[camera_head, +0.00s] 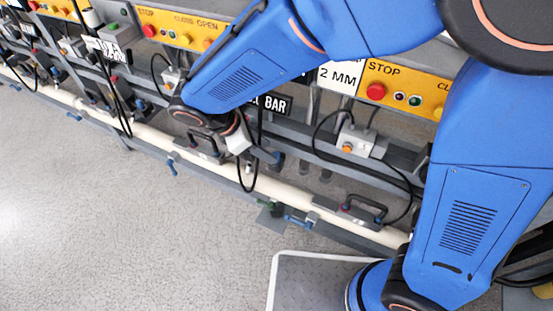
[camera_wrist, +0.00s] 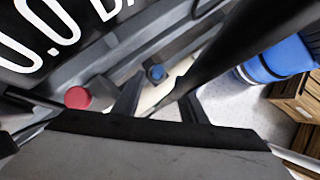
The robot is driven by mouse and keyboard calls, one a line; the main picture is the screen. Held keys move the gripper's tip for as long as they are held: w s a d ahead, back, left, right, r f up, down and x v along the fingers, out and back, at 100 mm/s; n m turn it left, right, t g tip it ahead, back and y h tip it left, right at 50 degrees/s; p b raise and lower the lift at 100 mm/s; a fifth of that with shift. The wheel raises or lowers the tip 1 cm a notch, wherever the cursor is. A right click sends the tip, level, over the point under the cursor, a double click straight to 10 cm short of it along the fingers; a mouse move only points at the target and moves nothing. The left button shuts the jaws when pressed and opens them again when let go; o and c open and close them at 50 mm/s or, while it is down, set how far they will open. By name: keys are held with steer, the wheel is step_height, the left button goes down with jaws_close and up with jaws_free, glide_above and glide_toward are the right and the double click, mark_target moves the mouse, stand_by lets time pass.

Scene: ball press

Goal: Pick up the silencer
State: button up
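I cannot pick out the silencer for certain in either view. My gripper (camera_wrist: 160,98) shows in the wrist view as two dark fingers standing apart, with nothing visibly held between them. Beyond the fingers are a cream pipe (camera_wrist: 165,88) and a small blue knob (camera_wrist: 157,73). A red knob (camera_wrist: 77,97) is to the left of the fingers. In the head view my arm reaches to the press rail, and its wrist hides most of the gripper. The long cream pipe (camera_head: 290,193) runs along the rail beneath it.
Yellow control panels (camera_head: 405,86) with red stop buttons line the press. Black cables hang in loops by a grey switch box (camera_head: 355,142). A black handle (camera_head: 363,208) stands on the rail. Wooden crates (camera_wrist: 295,105) are at the right of the wrist view. Speckled floor (camera_head: 120,220) at front left is clear.

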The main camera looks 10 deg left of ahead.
mark_target(276, 154)
steer(key=x, duration=0.4)
steer(key=shift+w+f, duration=0.25)
steer(key=shift+f, duration=0.15)
jaws_close()
steer(key=shift+r, duration=0.65)
step_height(276, 154, up, 2)
steer(key=shift+r, duration=0.1)
steer(key=s+a, duration=0.4)
steer(key=a, duration=0.4)
steer(key=s+a, duration=0.3)
steer(key=a, duration=0.5)
steer(key=shift+s, duration=0.4)
